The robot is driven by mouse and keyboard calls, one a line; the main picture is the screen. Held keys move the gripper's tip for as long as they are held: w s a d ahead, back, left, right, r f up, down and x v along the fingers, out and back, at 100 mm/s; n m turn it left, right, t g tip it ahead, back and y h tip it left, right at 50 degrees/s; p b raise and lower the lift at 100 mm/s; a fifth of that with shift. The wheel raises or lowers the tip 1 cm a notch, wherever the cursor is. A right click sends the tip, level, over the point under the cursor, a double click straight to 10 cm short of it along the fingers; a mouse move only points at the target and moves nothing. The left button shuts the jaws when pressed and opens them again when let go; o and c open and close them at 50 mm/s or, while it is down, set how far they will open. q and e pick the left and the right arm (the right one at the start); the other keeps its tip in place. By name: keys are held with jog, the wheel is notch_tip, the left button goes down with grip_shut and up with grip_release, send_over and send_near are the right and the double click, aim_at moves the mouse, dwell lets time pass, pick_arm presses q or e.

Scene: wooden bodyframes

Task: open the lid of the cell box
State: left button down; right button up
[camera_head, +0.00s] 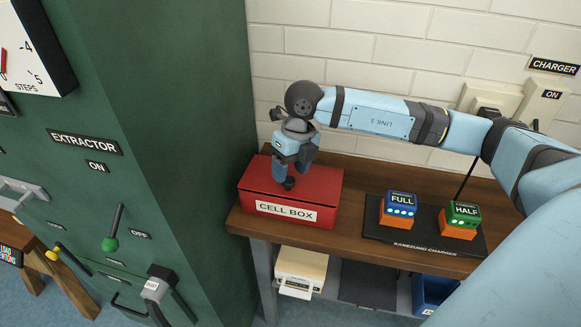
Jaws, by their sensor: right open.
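The red cell box (263,212), with a white "CELL BOX" label on its front, sits at the left end of the wooden table. Its red lid (325,184) looks closed. My left gripper is not in view.
A black charger tray (385,234) on the table's right holds a blue "FULL" cell (400,205) and a green "HALF" cell (462,214). The green extractor cabinet (200,120) stands close to the box's left. A white brick wall is behind. Bare tabletop (352,205) lies between box and tray.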

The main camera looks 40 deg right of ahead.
aim_at(300, 180)
pick_arm(q)
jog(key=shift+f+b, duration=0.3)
jog(key=shift+b, duration=0.2)
pick_arm(e)
jog(key=v, duration=1.3)
jog(key=shift+r, duration=0.4)
jog(key=shift+d, duration=0.1)
